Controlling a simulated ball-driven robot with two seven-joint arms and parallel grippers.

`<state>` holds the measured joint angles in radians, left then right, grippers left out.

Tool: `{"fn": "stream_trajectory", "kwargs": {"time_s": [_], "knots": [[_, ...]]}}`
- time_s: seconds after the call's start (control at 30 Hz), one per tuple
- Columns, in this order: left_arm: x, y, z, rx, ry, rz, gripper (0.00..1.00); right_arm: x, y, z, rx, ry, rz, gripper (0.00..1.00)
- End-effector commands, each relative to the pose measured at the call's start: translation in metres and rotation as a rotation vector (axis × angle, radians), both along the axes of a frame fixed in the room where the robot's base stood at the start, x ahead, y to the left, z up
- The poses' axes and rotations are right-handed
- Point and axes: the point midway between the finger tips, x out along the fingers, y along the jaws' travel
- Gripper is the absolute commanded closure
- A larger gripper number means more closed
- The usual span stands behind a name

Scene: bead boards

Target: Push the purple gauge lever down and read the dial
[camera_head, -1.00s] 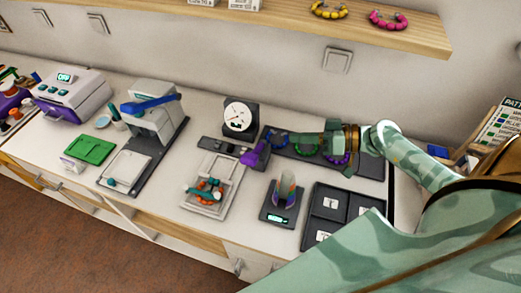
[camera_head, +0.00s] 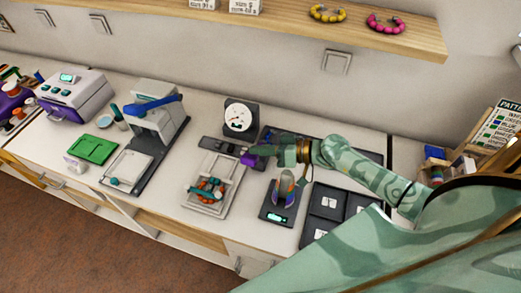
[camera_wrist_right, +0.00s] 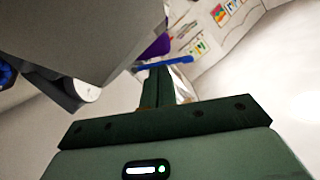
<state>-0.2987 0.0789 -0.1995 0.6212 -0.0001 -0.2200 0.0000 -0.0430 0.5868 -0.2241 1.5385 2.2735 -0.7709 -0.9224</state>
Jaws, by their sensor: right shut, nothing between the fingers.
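The gauge (camera_head: 238,117) stands at the back of the counter, with a round white dial and a dark needle. The dial's marks are too small to read. The purple lever (camera_head: 248,160) is low in front of it, beside the grey gauge base. My right gripper (camera_head: 262,151) is shut and empty, with its tip at the lever; I cannot tell whether they touch. In the right wrist view the shut fingers (camera_wrist_right: 158,84) point towards a purple part (camera_wrist_right: 156,46), partly hidden by a large grey block. My left gripper is not in view.
A pale tray with orange and teal beads (camera_head: 207,190) lies in front of the gauge. A small scale (camera_head: 276,216) stands below my right arm, and a dark sectioned tray (camera_head: 328,207) is right of it. A press with a blue handle (camera_head: 150,104) stands left.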

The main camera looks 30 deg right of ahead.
Motion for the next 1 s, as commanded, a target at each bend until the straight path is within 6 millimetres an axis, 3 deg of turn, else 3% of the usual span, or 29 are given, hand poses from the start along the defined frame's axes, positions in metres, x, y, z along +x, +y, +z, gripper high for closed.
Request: {"fn": "stream_trajectory", "kwargs": {"time_s": [0.43, 0.7, 1.0], "knots": [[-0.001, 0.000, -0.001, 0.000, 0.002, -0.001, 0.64, -0.003, 0.003, -0.006, -0.001, -0.002, 0.001, 1.00], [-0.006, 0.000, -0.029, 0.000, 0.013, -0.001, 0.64, -0.007, 0.008, -0.024, -0.094, -0.083, 0.002, 1.00], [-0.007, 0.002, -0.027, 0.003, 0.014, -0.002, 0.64, -0.007, 0.007, -0.020, -0.105, -0.094, 0.001, 1.00]]}}
